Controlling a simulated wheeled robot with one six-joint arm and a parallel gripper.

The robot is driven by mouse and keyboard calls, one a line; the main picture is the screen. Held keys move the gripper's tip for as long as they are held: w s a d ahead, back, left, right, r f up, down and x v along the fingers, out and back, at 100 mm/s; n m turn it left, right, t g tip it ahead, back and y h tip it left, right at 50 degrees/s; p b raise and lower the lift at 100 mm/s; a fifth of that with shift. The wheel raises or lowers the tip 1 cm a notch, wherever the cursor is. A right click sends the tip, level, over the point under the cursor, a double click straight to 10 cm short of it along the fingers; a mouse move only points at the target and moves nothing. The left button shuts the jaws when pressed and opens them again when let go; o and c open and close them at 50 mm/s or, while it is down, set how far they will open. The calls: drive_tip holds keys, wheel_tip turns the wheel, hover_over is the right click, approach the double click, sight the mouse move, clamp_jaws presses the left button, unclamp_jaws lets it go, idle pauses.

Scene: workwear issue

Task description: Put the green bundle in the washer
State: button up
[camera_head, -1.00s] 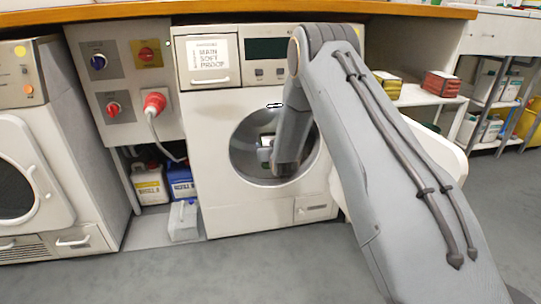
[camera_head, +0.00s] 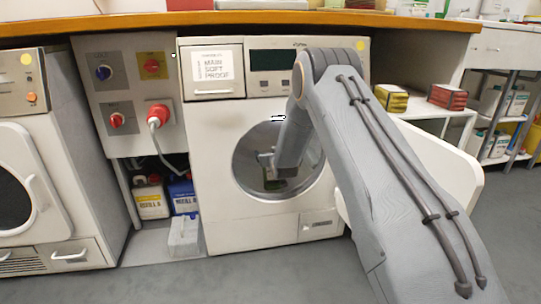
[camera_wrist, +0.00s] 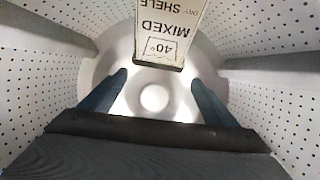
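The washer (camera_head: 215,140) stands in the middle of the head view, with its round drum opening uncovered. My gripper (camera_head: 266,160) reaches inside the drum. A small green patch, likely the green bundle (camera_head: 275,184), shows low in the drum, below my gripper. In the wrist view my gripper's two dark fingers (camera_wrist: 155,98) are apart with nothing between them. Beyond them is the bare metal back of the drum. A white label reading "40° MIXED" (camera_wrist: 165,30), upside down, shows at the top, past the fingertips. Most of the bundle is hidden.
Perforated drum walls (camera_wrist: 285,95) lie close on both sides of my gripper, with raised ribs. The washer's open door (camera_head: 455,170) is partly behind my arm. A second machine (camera_head: 35,160) stands at left. Bottles (camera_head: 150,200) and a clear container (camera_head: 185,238) sit between the machines.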

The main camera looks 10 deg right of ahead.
drive_tip(key=shift+f, duration=0.1)
drive_tip(key=p+v, duration=0.4)
drive_tip(key=v, duration=0.4)
drive_tip(key=shift+w, duration=0.1)
idle(0.3)
